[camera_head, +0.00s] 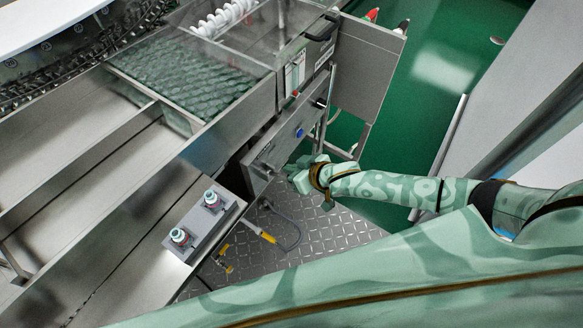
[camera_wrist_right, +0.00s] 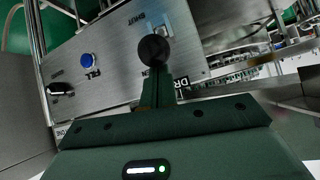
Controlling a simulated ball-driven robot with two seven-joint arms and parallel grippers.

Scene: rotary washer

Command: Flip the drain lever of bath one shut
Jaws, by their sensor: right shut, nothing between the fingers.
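The drain lever's round black knob (camera_wrist_right: 154,50) shows in the right wrist view, in front of the steel control panel (camera_wrist_right: 110,60). A SHUT label is above it and part of a DRAIN label is to its lower right. My right gripper (camera_wrist_right: 157,80) is shut and empty, its fingertips right at the knob; I cannot tell whether they touch. In the head view my right gripper (camera_head: 290,174) is at the lower end of the panel (camera_head: 284,138). The lever's exact angle is hard to tell. My left gripper is not in view.
A blue FILL button (camera_wrist_right: 88,60) and a black switch (camera_wrist_right: 61,89) sit on the same panel. A grey box with two buttons (camera_head: 205,224) stands on the steel ledge. The bath with dark mesh (camera_head: 185,75) is above. Green floor (camera_head: 440,75) is open at the right.

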